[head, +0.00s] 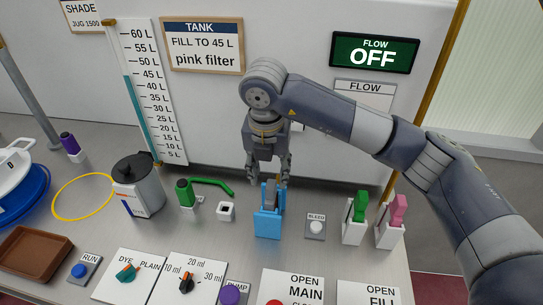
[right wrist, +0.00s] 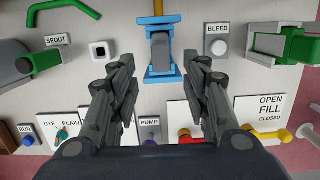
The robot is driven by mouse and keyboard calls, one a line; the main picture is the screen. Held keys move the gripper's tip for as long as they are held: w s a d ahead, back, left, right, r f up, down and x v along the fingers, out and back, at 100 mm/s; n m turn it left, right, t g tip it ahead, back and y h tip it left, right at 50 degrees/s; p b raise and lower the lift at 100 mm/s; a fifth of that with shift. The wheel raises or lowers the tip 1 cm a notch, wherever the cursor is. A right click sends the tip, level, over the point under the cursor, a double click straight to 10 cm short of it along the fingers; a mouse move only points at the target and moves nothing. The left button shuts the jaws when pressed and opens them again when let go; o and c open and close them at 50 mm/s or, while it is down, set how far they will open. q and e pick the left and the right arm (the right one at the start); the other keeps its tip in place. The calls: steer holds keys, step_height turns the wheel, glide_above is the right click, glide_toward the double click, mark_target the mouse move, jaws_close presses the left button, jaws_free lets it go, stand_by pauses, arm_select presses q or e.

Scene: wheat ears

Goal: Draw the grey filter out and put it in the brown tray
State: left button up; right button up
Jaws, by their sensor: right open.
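A grey piece that looks like the grey filter (right wrist: 160,46) sits in the blue holder (head: 267,224) at the middle of the counter; in the head view my gripper partly hides its top. The holder also shows in the right wrist view (right wrist: 161,74). My right gripper (head: 267,177) points down just above the holder, fingers apart and empty. In the right wrist view its open fingers (right wrist: 158,68) stand either side of the holder's line. The brown tray (head: 38,233) lies empty at the far left front. My left gripper is not in view.
White holders with a green filter (head: 361,204) and a pink filter (head: 398,207) stand to the right. A bleed button (head: 316,228) is beside the blue holder. A dye jug (head: 138,185), green spout (head: 211,185) and yellow ring (head: 84,196) lie left. Control panels line the front.

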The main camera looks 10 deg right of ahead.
mark_target(271, 184)
steer(key=f, duration=0.2)
steer(key=f+p, duration=0.1)
steer(key=shift+w+d+f, duration=0.1)
steer(key=shift+w+d, duration=0.1)
steer(key=shift+d, duration=0.05)
steer(key=f, duration=0.2)
steer(key=f+p, duration=0.1)
steer(key=shift+w+d+f, duration=0.1)
steer(key=shift+w+f, duration=0.25)
steer(key=shift+f, duration=0.2)
steer(key=shift+c, duration=0.3)
jaws_close()
steer(key=c, duration=0.7)
jaws_free()
jaws_close()
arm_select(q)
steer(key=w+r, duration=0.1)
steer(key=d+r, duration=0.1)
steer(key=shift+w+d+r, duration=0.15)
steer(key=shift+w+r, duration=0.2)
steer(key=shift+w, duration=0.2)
